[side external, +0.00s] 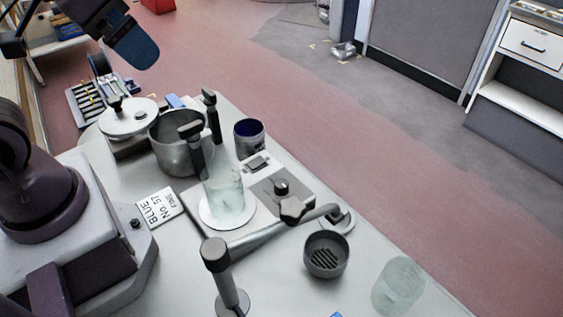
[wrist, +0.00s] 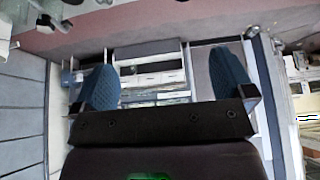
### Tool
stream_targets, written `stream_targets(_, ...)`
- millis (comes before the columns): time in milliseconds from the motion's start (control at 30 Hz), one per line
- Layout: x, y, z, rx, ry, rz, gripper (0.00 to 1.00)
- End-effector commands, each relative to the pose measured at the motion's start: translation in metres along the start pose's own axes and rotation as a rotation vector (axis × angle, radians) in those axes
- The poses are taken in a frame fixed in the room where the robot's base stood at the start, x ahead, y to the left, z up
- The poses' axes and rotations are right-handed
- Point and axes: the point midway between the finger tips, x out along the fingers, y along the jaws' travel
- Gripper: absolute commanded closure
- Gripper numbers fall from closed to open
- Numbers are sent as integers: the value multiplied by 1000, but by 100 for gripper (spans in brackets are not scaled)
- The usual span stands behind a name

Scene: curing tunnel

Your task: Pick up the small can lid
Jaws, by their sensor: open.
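My gripper (side external: 137,50) is high at the upper left of the side view, above and behind the work table, away from everything on it. In the wrist view my gripper (wrist: 165,80) has its two blue fingers wide apart with nothing between them. A small round grey metal piece (side external: 342,222) lies flat on the table beside the jointed grey arm; it may be the small can lid, but I cannot tell for sure. An open can with dark blue inside (side external: 250,138) stands at the table's back edge. The wrist view does not show the table top.
A steel pot (side external: 172,155), a pale round lid with a black knob (side external: 128,121) and a glass beaker on a scale (side external: 227,205) crowd the left. A grey cup (side external: 326,255) and clear glass (side external: 398,286) stand at right. A jointed grey arm (side external: 262,237) spans the middle.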

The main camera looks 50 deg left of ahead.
Motion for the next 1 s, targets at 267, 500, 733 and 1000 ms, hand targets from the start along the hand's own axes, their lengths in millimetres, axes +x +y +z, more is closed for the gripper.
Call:
stream_targets(267, 27, 15, 0, 65, -137, 29, 0)
stream_targets(500, 80, 53, -38, 174, -329, 60, 0)
stream_targets(733, 153, 104, -68, 251, -462, 67, 0)
stream_targets(1000, 258, 171, -75, 304, -560, 55, 0)
